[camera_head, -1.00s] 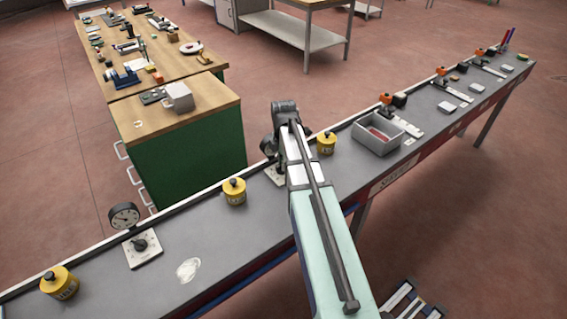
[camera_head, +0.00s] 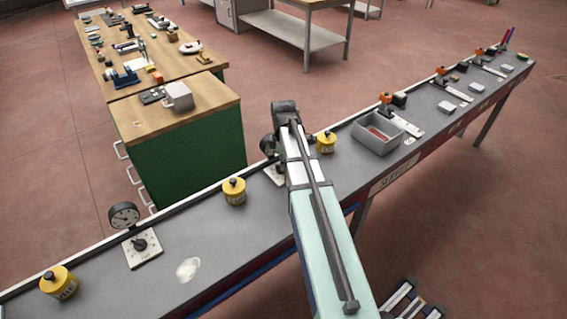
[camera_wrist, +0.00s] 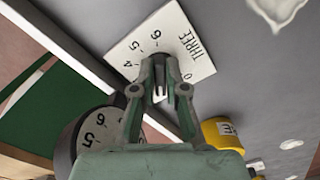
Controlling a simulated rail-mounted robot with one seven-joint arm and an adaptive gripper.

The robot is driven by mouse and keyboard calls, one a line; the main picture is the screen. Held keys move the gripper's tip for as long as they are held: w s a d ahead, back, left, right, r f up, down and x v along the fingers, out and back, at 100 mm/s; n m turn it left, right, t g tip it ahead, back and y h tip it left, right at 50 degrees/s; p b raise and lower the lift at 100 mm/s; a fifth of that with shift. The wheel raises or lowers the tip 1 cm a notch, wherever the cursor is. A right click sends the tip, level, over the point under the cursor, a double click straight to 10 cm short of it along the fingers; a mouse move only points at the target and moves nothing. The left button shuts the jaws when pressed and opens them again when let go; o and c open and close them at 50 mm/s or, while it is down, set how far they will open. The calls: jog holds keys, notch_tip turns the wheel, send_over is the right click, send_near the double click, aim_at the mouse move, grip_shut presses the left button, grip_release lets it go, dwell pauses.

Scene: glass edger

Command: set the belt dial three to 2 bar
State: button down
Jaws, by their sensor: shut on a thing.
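The dial plate marked THREE (camera_wrist: 199,60) is white with black numbers and shows below my gripper in the wrist view. A corner of it (camera_head: 277,178) shows beside my arm in the head view. My gripper (camera_wrist: 161,88) is shut over the middle of the plate, on the dial's knob. The fingers hide most of the knob, and its pointing mark cannot be made out. A round dark-rimmed gauge (camera_wrist: 92,132) stands beside the plate; its needle cannot be read. In the head view the gauge (camera_head: 267,146) is mostly behind my arm.
Another dial plate (camera_head: 143,249) with a gauge (camera_head: 124,215) is at the left of the bench. Yellow pots (camera_head: 234,191) stand along the bench, one (camera_wrist: 221,133) close to my gripper. A grey bin (camera_head: 378,139) is to the right. A white patch (camera_head: 188,269) marks the bench top.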

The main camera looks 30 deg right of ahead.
jog(key=shift+s+m, duration=0.1)
jog(key=shift+m, duration=1.4)
jog(key=c, duration=1.2)
grip_release()
notch_tip(320, 180, up, 12)
